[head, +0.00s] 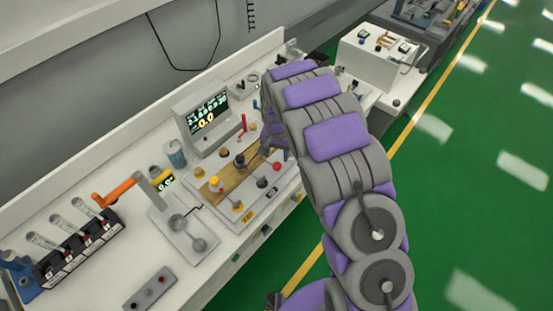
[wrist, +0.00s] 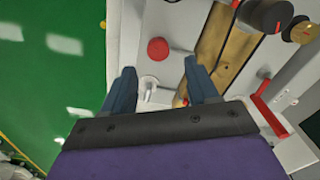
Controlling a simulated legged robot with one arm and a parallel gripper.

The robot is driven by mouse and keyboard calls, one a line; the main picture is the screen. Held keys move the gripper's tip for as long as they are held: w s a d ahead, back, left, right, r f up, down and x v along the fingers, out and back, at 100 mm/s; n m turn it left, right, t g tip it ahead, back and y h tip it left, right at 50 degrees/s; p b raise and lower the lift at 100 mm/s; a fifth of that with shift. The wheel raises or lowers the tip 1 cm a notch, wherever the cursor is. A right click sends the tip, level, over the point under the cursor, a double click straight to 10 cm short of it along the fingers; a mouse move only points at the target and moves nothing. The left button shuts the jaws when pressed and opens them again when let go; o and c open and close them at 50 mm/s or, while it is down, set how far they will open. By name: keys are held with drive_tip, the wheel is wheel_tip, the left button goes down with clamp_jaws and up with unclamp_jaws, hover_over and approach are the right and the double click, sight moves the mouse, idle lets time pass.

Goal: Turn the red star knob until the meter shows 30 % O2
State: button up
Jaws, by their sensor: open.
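A round red knob (wrist: 157,49) shows in the wrist view, just beyond the gap between my fingertips; its star shape cannot be made out. A small red knob (head: 277,167) also shows on the panel in the head view, near my gripper. My gripper (wrist: 159,67) is open, with one blue finger on each side and nothing between the tips. In the head view the arm partly hides it. A dark screen (head: 207,112) with green figures and a yellow "0.0" stands behind the panel. A small yellow-framed display (head: 165,182) stands to its left; its reading is unclear.
A yellow knob (head: 214,182) and a red lever (head: 243,122) stand close by. An orange handle (head: 116,193) is at the left. The green floor (head: 480,190) is clear at the right.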

sight(276, 164)
wheel_tip(276, 164, up, 12)
drive_tip(key=shift+p, duration=0.45)
drive_tip(key=shift+f, duration=0.1)
drive_tip(key=s+d+r+b, duration=0.1)
drive_tip(key=s+d+r, duration=0.45)
drive_tip(key=s, duration=0.25)
drive_tip(key=s+d+r+b, duration=0.1)
drive_tip(key=s+d+r, duration=0.3)
drive_tip(key=s+d, duration=0.4)
drive_tip(key=s+d+n+g, duration=0.1)
drive_tip(key=s, duration=1.1)
drive_tip(key=s+d+n+b, duration=0.1)
drive_tip(key=s+d, duration=0.1)
drive_tip(key=s, duration=1)
drive_tip(key=shift+s+d+n+g, duration=0.2)
drive_tip(key=shift+d+n+g, duration=0.1)
drive_tip(key=shift+n+g, duration=0.1)
drive_tip(key=shift+c, duration=0.2)
